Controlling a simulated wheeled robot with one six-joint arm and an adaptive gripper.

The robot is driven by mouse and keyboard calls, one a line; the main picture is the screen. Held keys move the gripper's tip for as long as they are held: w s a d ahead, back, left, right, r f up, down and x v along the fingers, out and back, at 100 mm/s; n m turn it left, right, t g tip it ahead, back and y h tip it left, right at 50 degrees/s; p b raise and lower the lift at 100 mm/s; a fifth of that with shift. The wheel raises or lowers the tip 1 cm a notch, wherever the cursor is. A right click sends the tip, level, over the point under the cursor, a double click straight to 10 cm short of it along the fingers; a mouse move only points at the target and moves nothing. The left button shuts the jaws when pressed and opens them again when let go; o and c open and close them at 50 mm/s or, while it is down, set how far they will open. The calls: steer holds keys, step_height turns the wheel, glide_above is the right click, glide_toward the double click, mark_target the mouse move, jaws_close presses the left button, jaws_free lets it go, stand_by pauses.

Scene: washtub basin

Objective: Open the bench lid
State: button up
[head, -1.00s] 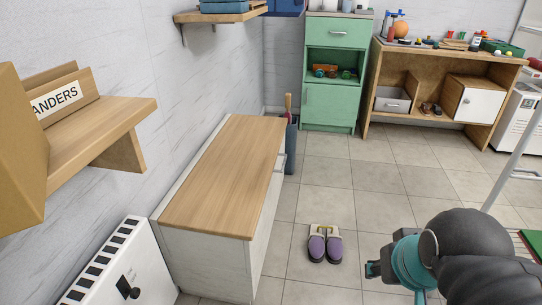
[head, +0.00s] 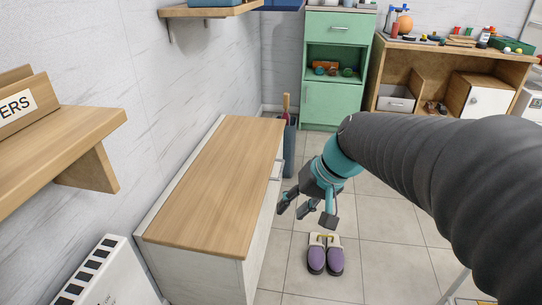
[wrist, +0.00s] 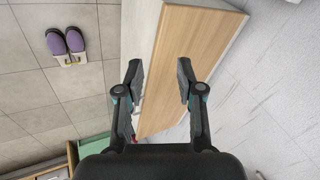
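The bench (head: 264,245) has a wooden lid (head: 215,185) that lies flat and closed on a white body. A metal handle (head: 277,170) sits on its front side near the far end. My gripper (head: 304,212) is open and empty, in front of the bench's front side and apart from it, with its fingers pointing down and left. In the wrist view the lid (wrist: 185,50) and the white front (wrist: 138,40) show between and beyond the open fingers (wrist: 160,75). The handle is mostly hidden in the wrist view.
Purple slippers (head: 325,258) stand on the floor just below my gripper. A white radiator (head: 105,275) and a wooden wall shelf (head: 70,150) are at the left. A green cabinet (head: 330,105) stands at the back. The tiled floor right of the bench is mostly clear.

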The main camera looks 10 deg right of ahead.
steer(key=w+f+m+y, duration=0.1)
steer(key=w+f+y, duration=0.3)
steer(key=w, duration=0.7)
steer(key=m+t+y+b, duration=0.25)
steer(key=m+t, duration=0.25)
steer(key=t, duration=0.3)
glide_toward(281, 169)
steer(key=shift+y, duration=0.35)
steer(key=x, duration=0.6)
steer(key=f+x, duration=0.1)
steer(key=x, duration=0.3)
steer(key=shift+w+d+p, duration=0.1)
steer(key=shift+d+p, duration=0.1)
steer(key=shift+p, duration=0.1)
jaws_close()
